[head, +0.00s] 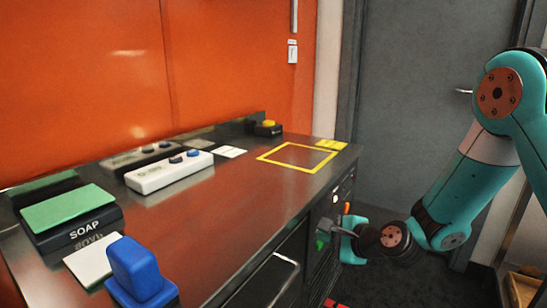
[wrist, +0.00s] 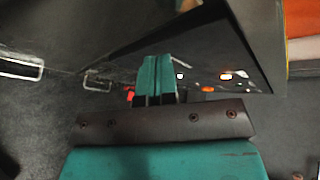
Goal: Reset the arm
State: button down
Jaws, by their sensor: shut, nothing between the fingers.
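My gripper (head: 345,230) is at the right in the head view, beside the front face of the counter (head: 240,212) and below its top. My teal arm reaches down to it from the right. In the wrist view my gripper (wrist: 157,68) shows its two teal fingers pressed together, with nothing between them. The fingers point toward the dark counter front, where small lit controls (wrist: 226,76) show. I cannot tell whether the fingertips touch the panel.
A drawer handle (head: 277,284) juts from the front. A grey door (head: 410,110) stands behind.

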jog(key=s+a+r+n+g+h, duration=0.1)
jog(key=s+r+n+g, duration=0.4)
jog(key=s+n, duration=0.4)
jog(key=s+a+r+n+g, duration=0.1)
jog(key=s+r+n+g, duration=0.2)
jog(key=s+r+n, duration=0.65)
jog(key=s+d+n+g+h, duration=0.1)
jog(key=s+d+n, duration=0.1)
jog(key=s, duration=0.4)
jog(key=s+d+n+g+h, duration=0.1)
jog(key=s+d+n+h, duration=0.15)
jog(key=s, duration=0.35)
notch_tip(320, 180, up, 16)
jog(key=p, duration=1.6)
jog(key=shift+a+f+y, duration=0.2)
jog(key=shift+a+y, duration=0.05)
jog(key=shift+y, duration=0.1)
jog(key=shift+s, duration=0.1)
